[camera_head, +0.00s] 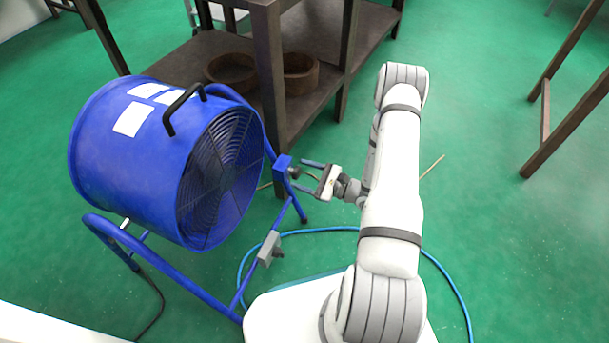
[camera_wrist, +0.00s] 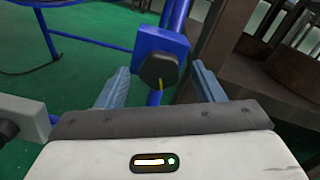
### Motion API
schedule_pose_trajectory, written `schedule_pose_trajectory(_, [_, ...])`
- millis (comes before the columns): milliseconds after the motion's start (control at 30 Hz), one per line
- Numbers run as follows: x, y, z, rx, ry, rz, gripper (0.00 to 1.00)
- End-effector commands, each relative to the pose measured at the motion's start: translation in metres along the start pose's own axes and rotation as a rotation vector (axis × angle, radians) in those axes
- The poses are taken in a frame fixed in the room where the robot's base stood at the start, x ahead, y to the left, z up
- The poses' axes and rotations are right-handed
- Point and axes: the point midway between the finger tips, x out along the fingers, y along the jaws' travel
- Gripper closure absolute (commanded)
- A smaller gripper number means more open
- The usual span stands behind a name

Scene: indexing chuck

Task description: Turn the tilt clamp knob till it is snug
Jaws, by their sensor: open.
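A blue drum fan (camera_head: 165,150) stands on a blue tube frame at the left in the head view. In the head view the knob (camera_head: 294,173) is small, at the right side of the bracket. My gripper (camera_head: 305,174) is open, its blue fingers pointing at the knob. In the wrist view my gripper (camera_wrist: 156,82) has one finger on each side of the knob, with visible gaps.
A grey box (camera_head: 269,248) is fixed low on the fan frame. A dark shelf table (camera_head: 268,90) with round brown containers stands behind. A blue hose (camera_head: 318,231) loops on the green floor. Open floor lies to the right.

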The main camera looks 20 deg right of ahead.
Motion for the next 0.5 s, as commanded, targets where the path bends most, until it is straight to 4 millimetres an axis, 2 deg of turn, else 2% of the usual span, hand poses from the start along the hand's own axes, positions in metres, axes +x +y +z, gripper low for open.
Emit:
schedule_pose_trajectory(100, [0.0, 0.0, 0.0002, 0.0, 0.0, 0.0, 0.4])
schedule_pose_trajectory(500, [0.0001, 0.0003, 0.0001, 0.0, 0.0, 0.001, 0.73])
